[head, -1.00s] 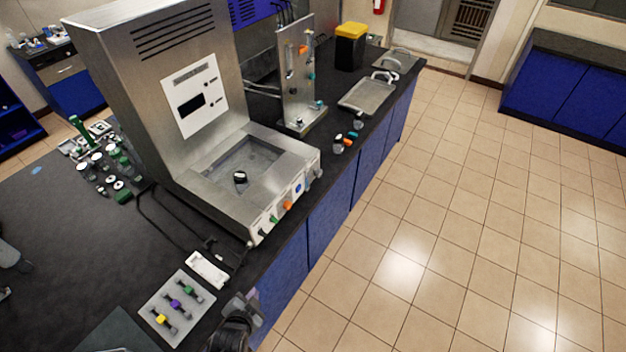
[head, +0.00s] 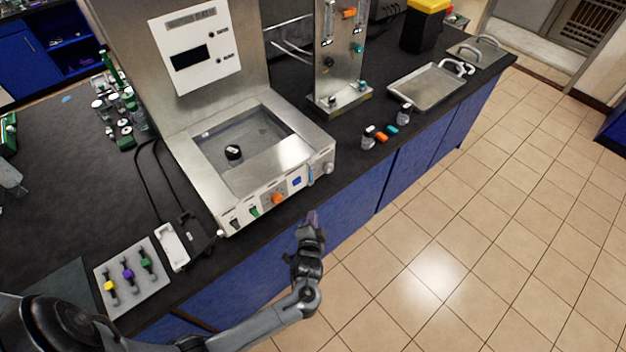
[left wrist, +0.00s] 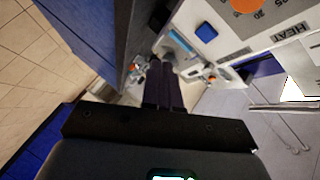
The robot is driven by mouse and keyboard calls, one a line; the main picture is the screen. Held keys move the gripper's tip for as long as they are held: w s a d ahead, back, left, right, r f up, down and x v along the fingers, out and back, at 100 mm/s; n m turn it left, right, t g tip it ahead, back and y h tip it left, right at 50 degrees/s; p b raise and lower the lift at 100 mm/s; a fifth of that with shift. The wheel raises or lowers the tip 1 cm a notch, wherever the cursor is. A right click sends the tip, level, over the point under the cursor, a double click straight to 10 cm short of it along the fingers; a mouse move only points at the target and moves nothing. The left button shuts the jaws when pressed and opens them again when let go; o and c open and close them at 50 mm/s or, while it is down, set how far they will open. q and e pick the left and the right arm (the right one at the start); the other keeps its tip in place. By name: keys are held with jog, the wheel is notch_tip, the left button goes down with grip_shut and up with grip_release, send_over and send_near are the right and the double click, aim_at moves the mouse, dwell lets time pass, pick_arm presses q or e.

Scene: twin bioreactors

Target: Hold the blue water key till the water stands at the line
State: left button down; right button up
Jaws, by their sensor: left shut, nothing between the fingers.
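The blue water key (head: 297,181) is a small blue square on the front panel of the steel water bath (head: 205,180). It also shows in the left wrist view as a blue square (left wrist: 206,32). A pale blue upright strip (head: 311,175), perhaps the level gauge, is right of the key; its line is too small to read. My left gripper (head: 311,218) is shut and empty, below and in front of the panel, apart from the key. In the left wrist view its dark fingers (left wrist: 163,75) point toward the panel's lower edge. My right gripper is not in view.
An orange knob (head: 277,198) and a green switch (head: 254,212) sit left of the key. A grey plate with coloured keys (head: 130,277) lies at the bench's front left. Small bottles (head: 368,140) and a metal tray (head: 427,87) stand to the right. The floor in front is clear.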

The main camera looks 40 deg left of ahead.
aim_at(297, 182)
pick_arm(q)
jog(key=shift+t, duration=0.4)
jog(key=w, duration=0.1)
jog(key=w+r+b, duration=0.1)
jog(key=w+r, duration=0.1)
jog(key=shift+w+d+b, duration=0.25)
jog(key=shift+w+b, duration=0.1)
jog(key=shift+w, duration=0.05)
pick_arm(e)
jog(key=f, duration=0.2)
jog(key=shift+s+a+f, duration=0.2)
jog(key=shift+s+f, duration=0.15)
pick_arm(q)
jog(key=shift+a, duration=0.15)
jog(key=w+a+b, duration=0.1)
jog(key=a, duration=0.7)
jog(key=shift+w+a+b, duration=0.15)
jog(key=shift+w+b, duration=0.15)
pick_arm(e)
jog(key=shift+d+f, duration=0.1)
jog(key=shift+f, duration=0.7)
